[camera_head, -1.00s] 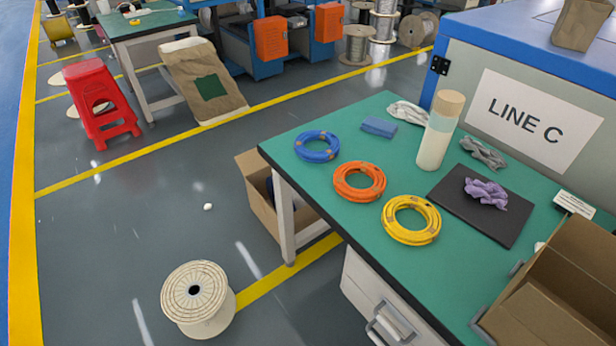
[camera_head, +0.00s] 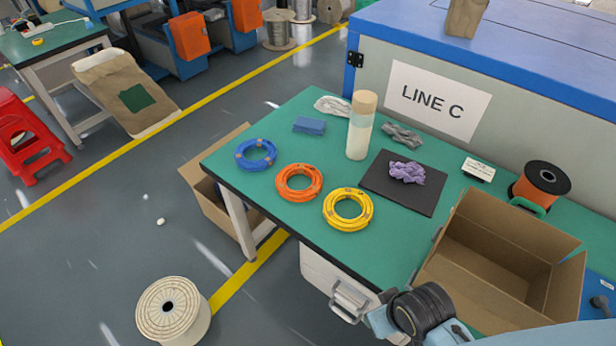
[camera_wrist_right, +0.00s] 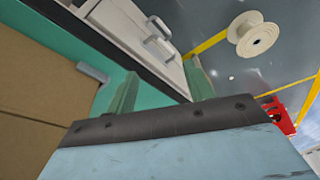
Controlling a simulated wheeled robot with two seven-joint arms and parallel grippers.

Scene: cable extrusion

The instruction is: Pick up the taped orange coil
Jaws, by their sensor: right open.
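The taped orange coil (camera_head: 299,183) lies flat on the green table (camera_head: 290,242), between the blue coil (camera_head: 256,155) and the yellow coil (camera_head: 348,209). My right arm enters the head view at the bottom right, near the table's front edge and the cardboard box. My right gripper (camera_wrist_right: 162,78) shows in the right wrist view with its two fingers apart and nothing between them. It is apart from the orange coil, which the wrist view does not show. My left gripper is in neither view.
An open cardboard box (camera_head: 459,276) stands at the table's right end. White drawers (camera_head: 325,280) with a handle sit below the edge.

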